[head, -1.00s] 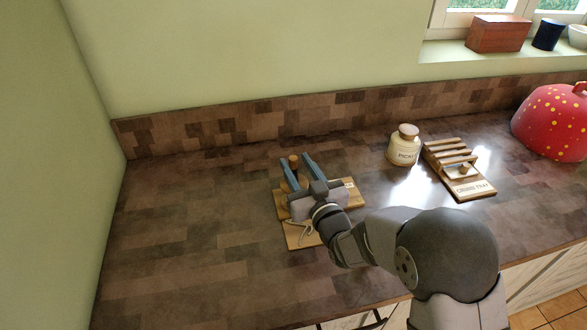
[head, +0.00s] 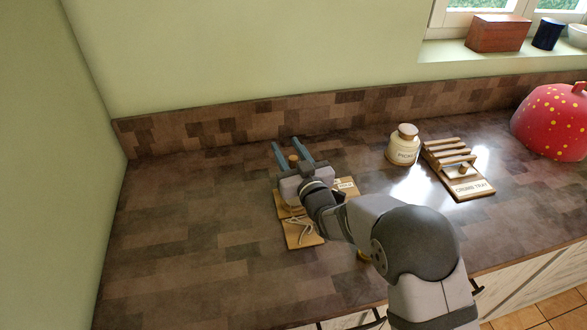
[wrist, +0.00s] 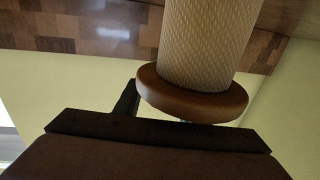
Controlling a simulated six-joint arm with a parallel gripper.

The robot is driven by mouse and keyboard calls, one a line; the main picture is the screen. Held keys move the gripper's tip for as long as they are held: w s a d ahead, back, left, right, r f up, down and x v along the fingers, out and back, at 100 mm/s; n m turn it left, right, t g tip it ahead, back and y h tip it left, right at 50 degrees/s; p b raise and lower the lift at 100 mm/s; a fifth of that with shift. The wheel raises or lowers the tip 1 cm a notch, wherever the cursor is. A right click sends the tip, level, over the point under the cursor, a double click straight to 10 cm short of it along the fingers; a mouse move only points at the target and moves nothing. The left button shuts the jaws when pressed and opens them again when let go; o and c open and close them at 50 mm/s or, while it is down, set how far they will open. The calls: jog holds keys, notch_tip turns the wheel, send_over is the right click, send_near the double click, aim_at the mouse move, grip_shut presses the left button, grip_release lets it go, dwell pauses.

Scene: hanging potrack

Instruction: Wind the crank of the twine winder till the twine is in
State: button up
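The twine winder (head: 348,194) is a wooden base on the counter, largely hidden under my gripper. A pale loop of twine (head: 301,228) lies on its front board. In the wrist view a spool wound with pale twine (wrist: 205,45) and its brown wooden flange (wrist: 192,97) stand close in front of my gripper. A round wooden piece (head: 293,160) shows between the fingers in the head view; I cannot tell if it is the crank knob. My gripper (head: 286,143) has its two blue fingers apart, with a gap beside that piece.
A lidded jar (head: 404,146) and a wooden rack with a crumb tray label (head: 469,188) stand to the right. A red spotted dome (head: 555,122) is farther right. The counter (head: 190,235) is clear on the left.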

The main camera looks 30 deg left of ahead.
grip_shut()
jog(key=shift+f+b, duration=0.1)
jog(key=shift+b, duration=0.2)
jog(key=shift+w+d+m+t+h+b, duration=0.2)
jog(key=shift+m+t+h+b, duration=0.2)
jog(key=shift+m+t, duration=0.1)
jog(key=shift+w+d+m+t+h, duration=0.2)
jog(key=shift+d+m+t+h, duration=0.1)
jog(key=shift+t+h, duration=0.15)
jog(key=shift+w+d+m+t+h+b, duration=0.15)
jog(key=shift+d+m+t+h+b, duration=0.1)
jog(key=shift+m+t+h, duration=0.2)
jog(key=shift+w+d+m+t+h+b, duration=0.15)
jog(key=shift+m+t+h+b, duration=0.1)
jog(key=shift+m+t+h, duration=0.2)
